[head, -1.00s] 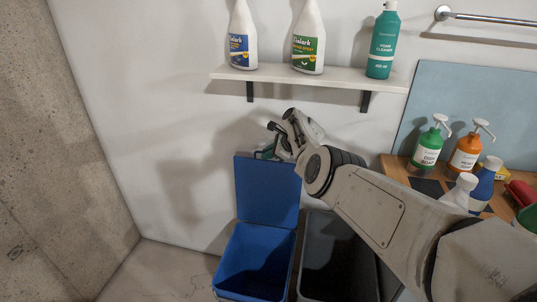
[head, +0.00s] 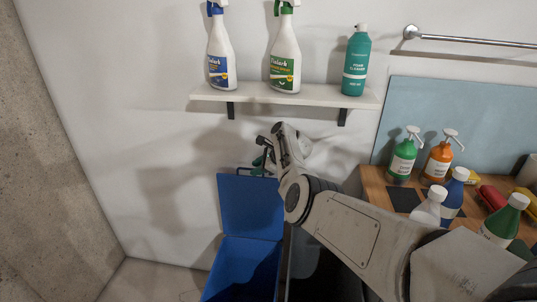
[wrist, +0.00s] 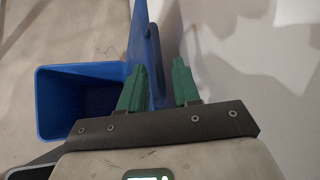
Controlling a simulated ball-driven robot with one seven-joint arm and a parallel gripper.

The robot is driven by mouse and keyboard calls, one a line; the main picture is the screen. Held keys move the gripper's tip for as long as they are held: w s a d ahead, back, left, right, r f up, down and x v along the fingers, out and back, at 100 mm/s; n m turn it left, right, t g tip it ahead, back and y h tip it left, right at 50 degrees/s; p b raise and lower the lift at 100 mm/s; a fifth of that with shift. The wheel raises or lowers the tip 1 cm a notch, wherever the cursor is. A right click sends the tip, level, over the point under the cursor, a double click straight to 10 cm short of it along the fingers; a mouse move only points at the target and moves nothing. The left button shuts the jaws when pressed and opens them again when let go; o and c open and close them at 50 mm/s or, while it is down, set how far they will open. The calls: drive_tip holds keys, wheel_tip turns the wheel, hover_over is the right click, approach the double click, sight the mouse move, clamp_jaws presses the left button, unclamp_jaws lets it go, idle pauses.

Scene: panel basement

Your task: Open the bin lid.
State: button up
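The blue bin (head: 240,280) stands on the floor by the wall. Its blue lid (head: 248,207) is raised upright at the back, and the bin's mouth is uncovered. My gripper (head: 264,160) is at the lid's top edge, near the wall. In the wrist view, my green fingers (wrist: 159,82) are spread apart. The lid (wrist: 142,35) shows nearly edge-on there, close to the left finger and partly hidden by it; I cannot tell whether they touch. The open blue bin (wrist: 90,75) lies to the left of the fingers.
A dark grey bin (head: 315,270) stands right of the blue one, partly behind my arm. A white shelf (head: 285,96) with several bottles hangs above my gripper. A wooden counter (head: 374,190) with bottles is at the right. Floor at the left is clear.

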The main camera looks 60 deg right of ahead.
drive_tip(key=p+v, duration=0.1)
drive_tip(key=v, duration=0.6)
drive_tip(key=shift+r+p, duration=0.3)
drive_tip(key=shift+r, duration=0.1)
drive_tip(key=s+a+f+n+g, duration=0.3)
drive_tip(key=s+a+f+n, duration=0.3)
drive_tip(key=a, duration=0.5)
drive_tip(key=s+a+f+n+g, duration=0.2)
drive_tip(key=s+a+f+n, duration=0.1)
drive_tip(key=a+f+n, duration=0.6)
drive_tip(key=s+a+r+n+g, duration=0.1)
drive_tip(key=s+a+n+g, duration=0.2)
drive_tip(key=s+a+n, duration=1.1)
drive_tip(key=s+a, duration=0.6)
drive_tip(key=a, duration=0.4)
drive_tip(key=shift+s+n+g, duration=0.15)
drive_tip(key=shift+n+g, duration=0.25)
